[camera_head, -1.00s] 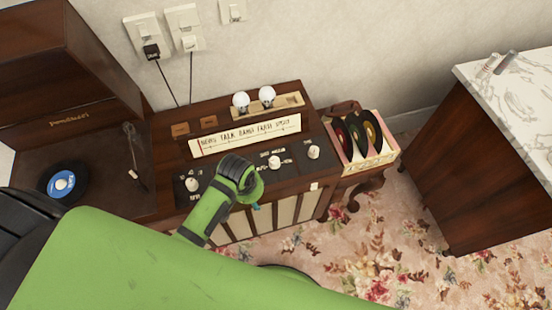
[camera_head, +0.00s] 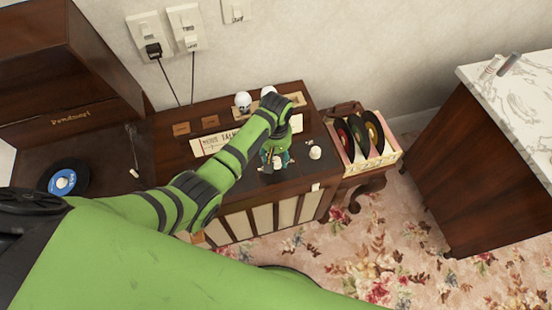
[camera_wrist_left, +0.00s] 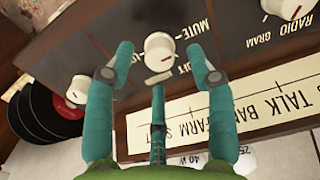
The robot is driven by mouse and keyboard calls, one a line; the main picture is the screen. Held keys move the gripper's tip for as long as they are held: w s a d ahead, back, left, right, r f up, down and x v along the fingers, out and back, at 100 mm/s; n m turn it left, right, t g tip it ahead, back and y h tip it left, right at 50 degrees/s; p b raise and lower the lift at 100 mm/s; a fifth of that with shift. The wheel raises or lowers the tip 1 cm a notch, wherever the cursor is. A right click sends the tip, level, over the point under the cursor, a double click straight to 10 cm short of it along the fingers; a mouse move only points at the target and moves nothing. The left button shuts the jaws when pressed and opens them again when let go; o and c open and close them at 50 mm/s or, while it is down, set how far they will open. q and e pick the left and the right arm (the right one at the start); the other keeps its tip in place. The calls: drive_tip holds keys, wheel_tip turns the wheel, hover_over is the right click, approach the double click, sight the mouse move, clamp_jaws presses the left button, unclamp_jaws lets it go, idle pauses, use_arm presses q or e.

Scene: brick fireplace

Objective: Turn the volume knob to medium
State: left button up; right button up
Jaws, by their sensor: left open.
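The radio panel (camera_head: 293,181) has white knobs. The middle knob (camera_wrist_left: 158,46) has "MUTE" printed beside it and a partly hidden label below, so it looks like the volume knob. In the head view it is largely covered by my gripper. My left gripper (camera_head: 274,158) is over it, pointing down. In the left wrist view the teal fingers (camera_wrist_left: 160,62) are spread around the knob, apart from it. I cannot read its setting. The right knob (camera_head: 315,152) is clear of the gripper. The left knob, by "RADIO GRAM", is hidden by my arm in the head view.
Two light bulbs (camera_head: 243,101) stand behind the dial strip (camera_head: 208,145). A record player (camera_head: 62,181) is at the left. A record rack (camera_head: 386,158) sits at the right. A marble-topped cabinet (camera_head: 510,100) is further right, with open carpet between.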

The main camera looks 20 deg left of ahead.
sight(276, 162)
use_arm(q)
drive_tip(key=shift+f, duration=1.45)
clamp_jaws()
